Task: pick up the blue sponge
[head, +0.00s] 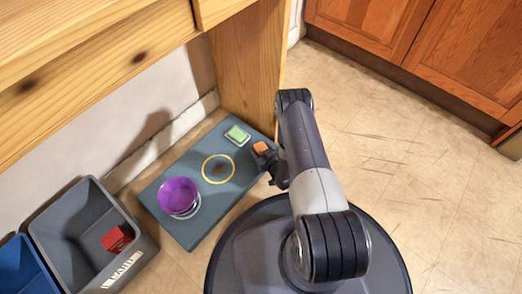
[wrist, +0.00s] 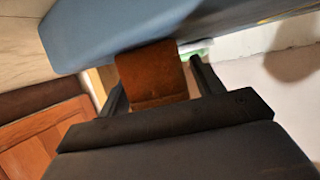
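I see no blue sponge in either view. My gripper (head: 264,155) is at the right edge of the blue-grey platform, at the end of my arm. An orange-brown block (head: 261,148) sits at its tip. In the wrist view the block (wrist: 153,75) is between the two dark fingers, which appear to touch its sides. A small green block with a pale border (head: 237,134) lies on the platform's far end, just left of my gripper. My arm hides part of the platform's right side.
The blue-grey platform (head: 165,222) carries a purple bowl (head: 178,194) and a yellow ring (head: 205,178). A grey bin (head: 75,193) at left holds a red block (head: 117,238). A blue bin (head: 22,270) is beside it. A wooden table (head: 240,75) overhangs behind. The floor at right is clear.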

